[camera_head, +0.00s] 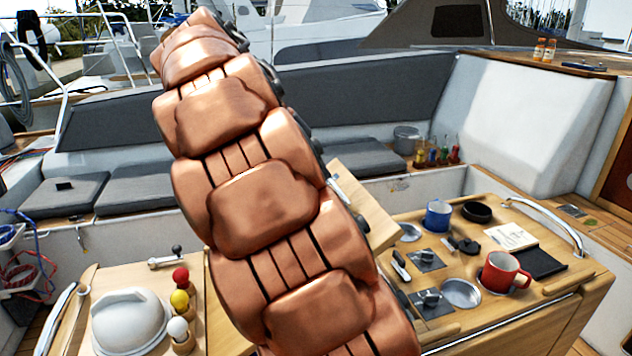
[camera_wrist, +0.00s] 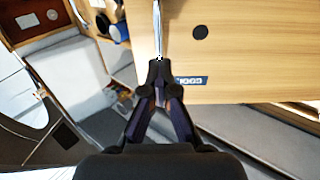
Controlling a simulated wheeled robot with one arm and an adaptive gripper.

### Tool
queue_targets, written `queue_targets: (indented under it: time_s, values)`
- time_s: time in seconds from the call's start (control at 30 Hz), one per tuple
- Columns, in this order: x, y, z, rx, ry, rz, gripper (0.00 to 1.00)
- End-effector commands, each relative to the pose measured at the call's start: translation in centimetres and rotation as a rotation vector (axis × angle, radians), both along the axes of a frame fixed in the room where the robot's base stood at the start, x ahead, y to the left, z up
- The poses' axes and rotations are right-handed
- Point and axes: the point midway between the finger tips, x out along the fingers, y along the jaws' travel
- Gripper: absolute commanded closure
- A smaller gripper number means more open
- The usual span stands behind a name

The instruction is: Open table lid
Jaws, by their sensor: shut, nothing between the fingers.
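The wooden table (camera_head: 450,318) stands in the cockpit. A light wooden lid panel (camera_head: 362,203) shows just right of my arm, raised at an angle from the tabletop. My arm hides its left part. In the wrist view the wooden panel (camera_wrist: 255,60) fills the upper right, with a dark round spot and a small dark label (camera_wrist: 190,81). My gripper (camera_wrist: 159,62) is shut and empty, its tips at the panel near a thin metal strip (camera_wrist: 157,25). I cannot tell whether they touch. In the head view my gripper is hidden.
The table's right part holds a red mug (camera_head: 503,273), a blue mug (camera_head: 438,216), a black bowl (camera_head: 477,211) and a notebook (camera_head: 541,262). The left part holds a white domed object (camera_head: 128,322) and coloured balls. Grey cushioned benches (camera_head: 140,187) run behind.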

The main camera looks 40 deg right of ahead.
Motion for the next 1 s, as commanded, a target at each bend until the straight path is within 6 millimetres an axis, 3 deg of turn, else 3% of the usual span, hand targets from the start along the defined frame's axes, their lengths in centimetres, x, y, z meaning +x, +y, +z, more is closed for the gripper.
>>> queue_targets:
  time_s: [0.03,0.3,1.0]
  values:
    - [-0.13,-0.19,-0.14,0.004,0.001,-0.005,0.92]
    - [-0.08,-0.09,-0.3,0.007,0.003,-0.003,0.64]
    - [-0.17,-0.23,-0.38,0.009,0.003,-0.006,0.64]
